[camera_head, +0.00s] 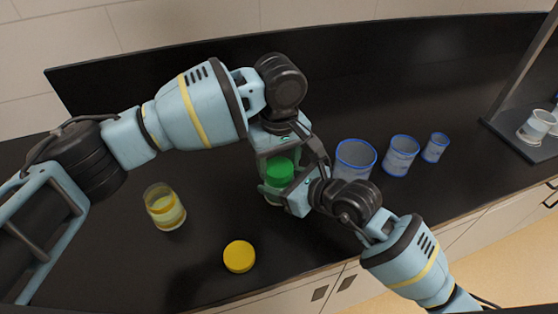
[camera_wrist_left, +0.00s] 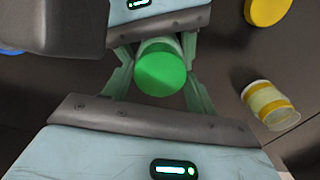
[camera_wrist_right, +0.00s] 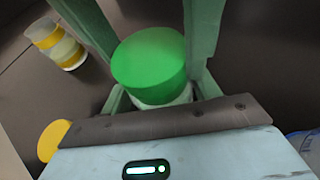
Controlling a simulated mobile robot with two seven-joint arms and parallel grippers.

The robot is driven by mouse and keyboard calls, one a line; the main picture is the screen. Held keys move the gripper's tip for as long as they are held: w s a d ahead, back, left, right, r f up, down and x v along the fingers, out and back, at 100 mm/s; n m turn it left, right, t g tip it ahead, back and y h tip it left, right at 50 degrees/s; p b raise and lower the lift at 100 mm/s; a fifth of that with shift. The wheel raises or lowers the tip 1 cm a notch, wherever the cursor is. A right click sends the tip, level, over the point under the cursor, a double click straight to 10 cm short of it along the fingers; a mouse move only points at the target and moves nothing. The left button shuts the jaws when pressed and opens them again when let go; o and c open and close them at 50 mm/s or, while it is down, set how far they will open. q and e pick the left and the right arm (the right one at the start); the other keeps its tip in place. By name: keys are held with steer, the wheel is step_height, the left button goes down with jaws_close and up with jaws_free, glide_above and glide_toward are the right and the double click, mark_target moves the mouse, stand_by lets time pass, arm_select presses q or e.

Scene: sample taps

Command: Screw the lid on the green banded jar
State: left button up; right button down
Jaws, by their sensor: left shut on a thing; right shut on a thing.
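The green-banded jar (camera_head: 270,192) stands upright on the dark worktop, with the green lid (camera_head: 280,170) over its mouth. The lid also shows in the left wrist view (camera_wrist_left: 161,70) and the right wrist view (camera_wrist_right: 148,58), with pale glass just under it. My left gripper (camera_head: 285,158) comes in from behind and is shut on the lid. My right gripper (camera_head: 283,186) comes in from the front right and is shut on the jar's body. The fingers of both grippers crowd round the jar, so the contact points and the lid's seating are partly hidden.
An open yellow-banded jar (camera_head: 165,208) stands to the left. A loose yellow lid (camera_head: 239,256) lies near the front edge. Three blue-rimmed containers (camera_head: 353,160) (camera_head: 399,156) (camera_head: 435,147) stand to the right.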

arm_select(q)
steer(key=m, duration=0.3)
steer(key=o, duration=1.1)
steer(key=shift+r, duration=2.25)
steer(key=shift+c, duration=0.3)
